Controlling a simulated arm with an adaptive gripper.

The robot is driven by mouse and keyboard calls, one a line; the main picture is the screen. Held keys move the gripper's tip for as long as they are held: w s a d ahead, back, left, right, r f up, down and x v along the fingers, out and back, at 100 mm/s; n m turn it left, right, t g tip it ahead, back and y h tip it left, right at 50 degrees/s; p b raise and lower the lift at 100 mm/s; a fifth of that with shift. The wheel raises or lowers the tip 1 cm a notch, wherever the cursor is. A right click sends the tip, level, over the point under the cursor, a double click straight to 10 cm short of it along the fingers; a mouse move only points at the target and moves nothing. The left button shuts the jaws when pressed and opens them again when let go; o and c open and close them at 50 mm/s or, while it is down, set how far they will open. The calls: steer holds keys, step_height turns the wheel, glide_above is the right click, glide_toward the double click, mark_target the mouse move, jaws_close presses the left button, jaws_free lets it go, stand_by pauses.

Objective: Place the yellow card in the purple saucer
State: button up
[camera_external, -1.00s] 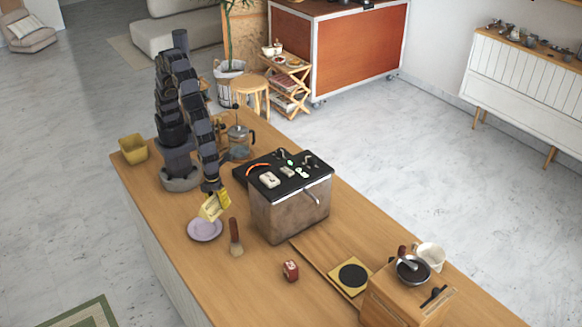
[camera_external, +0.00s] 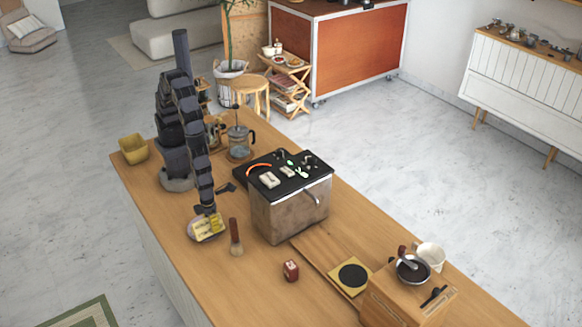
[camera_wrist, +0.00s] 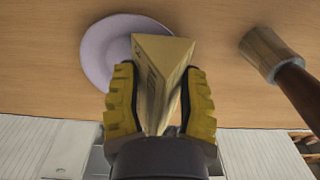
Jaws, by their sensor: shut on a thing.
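My gripper (camera_wrist: 160,105) is shut on the yellow card, with its ridged yellow fingers on either side of it. The card (camera_wrist: 155,85) is a folded, tent-like piece with dark print on its side, standing out between the fingers. The pale purple saucer (camera_wrist: 98,52) lies on the wooden counter, partly hidden behind the card in the wrist view. In the external view, the gripper and card (camera_external: 209,224) are directly over the saucer (camera_external: 192,232) and cover much of it. I cannot tell whether the card touches the saucer.
A metal machine (camera_external: 290,210) stands further right.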

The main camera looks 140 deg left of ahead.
steer(key=shift+f, duration=0.2)
steer(key=shift+f, duration=0.25)
steer(key=o, duration=0.7)
steer(key=shift+f, duration=0.1)
step_height(320, 180, up, 13)
steer(key=shift+f, duration=0.2)
steer(key=shift+r, duration=0.35)
steer(key=s+a+r+n, duration=0.1)
steer(key=s+r+n, duration=0.4)
steer(key=s+n, duration=0.1)
steer(key=s+a+r+n+g, duration=0.1)
steer(key=s+r+n, duration=0.4)
steer(key=s, duration=0.3)
steer(key=s+a+r+n, duration=0.1)
steer(key=s+r+n, duration=0.4)
steer(key=s+n, duration=0.2)
steer(key=shift+s+a+r+g, duration=0.1)
steer(key=shift+s+a+g, duration=0.05)
steer(key=shift+g, duration=0.15)
